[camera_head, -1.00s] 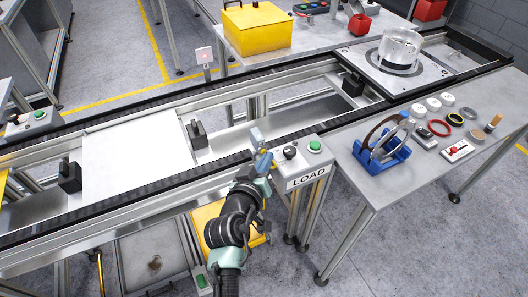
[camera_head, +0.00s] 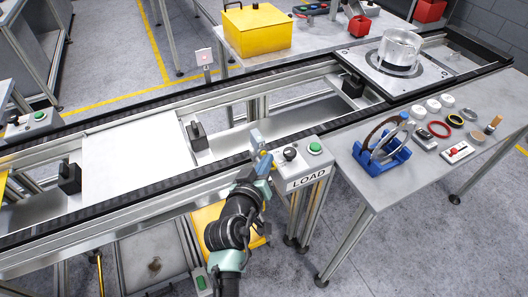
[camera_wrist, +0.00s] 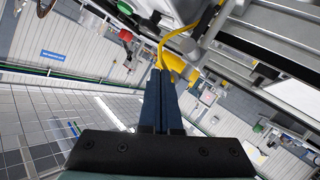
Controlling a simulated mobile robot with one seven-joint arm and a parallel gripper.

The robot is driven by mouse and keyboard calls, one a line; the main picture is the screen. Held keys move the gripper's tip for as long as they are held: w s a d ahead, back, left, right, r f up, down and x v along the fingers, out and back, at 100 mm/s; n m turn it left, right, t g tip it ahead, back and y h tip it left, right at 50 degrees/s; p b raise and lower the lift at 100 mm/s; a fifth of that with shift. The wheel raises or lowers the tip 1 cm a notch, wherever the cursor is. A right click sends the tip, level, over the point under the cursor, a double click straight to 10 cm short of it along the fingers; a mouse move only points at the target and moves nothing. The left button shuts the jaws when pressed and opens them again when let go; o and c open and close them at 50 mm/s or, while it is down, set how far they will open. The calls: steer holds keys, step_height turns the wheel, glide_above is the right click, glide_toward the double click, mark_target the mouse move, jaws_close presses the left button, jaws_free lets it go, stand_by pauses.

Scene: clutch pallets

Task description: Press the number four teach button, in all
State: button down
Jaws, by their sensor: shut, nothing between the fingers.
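The grey LOAD control box (camera_head: 298,160) stands at the conveyor's front edge, with a green button (camera_head: 315,147) and a black round knob or button (camera_head: 290,153) on top. My gripper (camera_head: 266,158) is at the left side of this box. Contact cannot be told. I cannot make out any button marked four.
The conveyor (camera_head: 225,165) runs behind the box, with a white plate (camera_head: 130,155) on it. A side table (camera_head: 385,188) at right holds a blue stand (camera_head: 382,155) and several small parts. Another button box (camera_head: 32,122) stands at far left. Floor at front right is clear.

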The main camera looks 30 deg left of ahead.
steer(key=shift+s+d, duration=0.35)
steer(key=shift+d, duration=0.05)
steer(key=s+d+p, duration=0.1)
steer(key=d, duration=0.1)
steer(key=s+d+p, duration=0.1)
steer(key=s+d, duration=0.1)
steer(key=shift+p, duration=0.4)
stand_by(0.7)
